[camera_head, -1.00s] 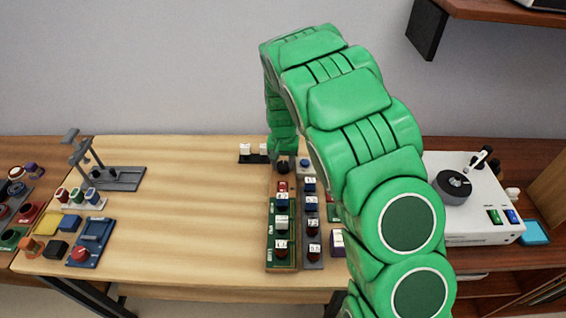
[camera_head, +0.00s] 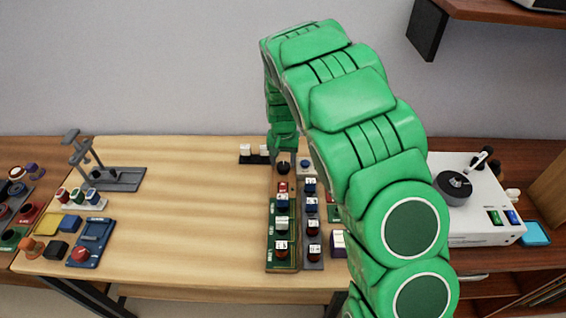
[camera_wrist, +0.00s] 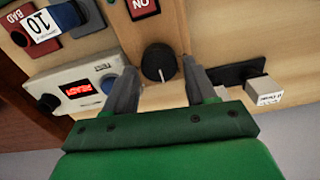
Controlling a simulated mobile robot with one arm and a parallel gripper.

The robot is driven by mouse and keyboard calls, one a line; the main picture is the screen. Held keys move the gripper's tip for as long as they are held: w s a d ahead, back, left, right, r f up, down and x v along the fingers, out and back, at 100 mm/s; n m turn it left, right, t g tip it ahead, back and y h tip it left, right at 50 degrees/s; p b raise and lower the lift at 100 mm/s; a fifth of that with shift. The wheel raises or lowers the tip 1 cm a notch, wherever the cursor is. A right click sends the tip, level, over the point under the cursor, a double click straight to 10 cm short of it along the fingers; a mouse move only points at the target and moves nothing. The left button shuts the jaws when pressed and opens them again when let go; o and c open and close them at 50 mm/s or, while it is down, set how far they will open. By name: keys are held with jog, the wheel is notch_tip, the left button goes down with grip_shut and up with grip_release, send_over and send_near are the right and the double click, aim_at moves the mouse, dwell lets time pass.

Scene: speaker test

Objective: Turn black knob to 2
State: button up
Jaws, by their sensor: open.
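The black knob (camera_wrist: 159,63) is round and dark with a thin pale pointer line, mounted on a light wooden surface. It also shows small in the head view (camera_head: 283,169), just below my gripper. My gripper (camera_wrist: 158,70) is open, with one grey finger on each side of the knob. Gaps show between the fingers and the knob, so I see no firm grip. Number marks around the knob cannot be read, so its setting is unclear.
A white box with a red display (camera_wrist: 78,89) sits close to the left finger in the wrist view. A black switch strip (camera_wrist: 228,77) with white tags lies right of the fingers. The table's left middle is clear.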

aim_at(284, 166)
notch_tip(284, 166, up, 6)
jog(key=shift+r, duration=0.1)
dwell(0.5)
jog(key=shift+s+d, duration=0.1)
jog(key=s+d+r, duration=0.6)
jog(key=s+r, duration=0.1)
jog(key=s, duration=0.2)
jog(key=s+d+r, duration=0.6)
jog(key=s, duration=0.2)
jog(key=s+d+r+g, duration=0.1)
jog(key=s+d+r, duration=0.1)
jog(key=s, duration=1.1)
jog(key=s+d+r+n, duration=0.1)
jog(key=s+d+r, duration=0.1)
jog(key=s, duration=1.1)
jog(key=shift+s+g, duration=0.35)
jog(key=shift+g, duration=0.05)
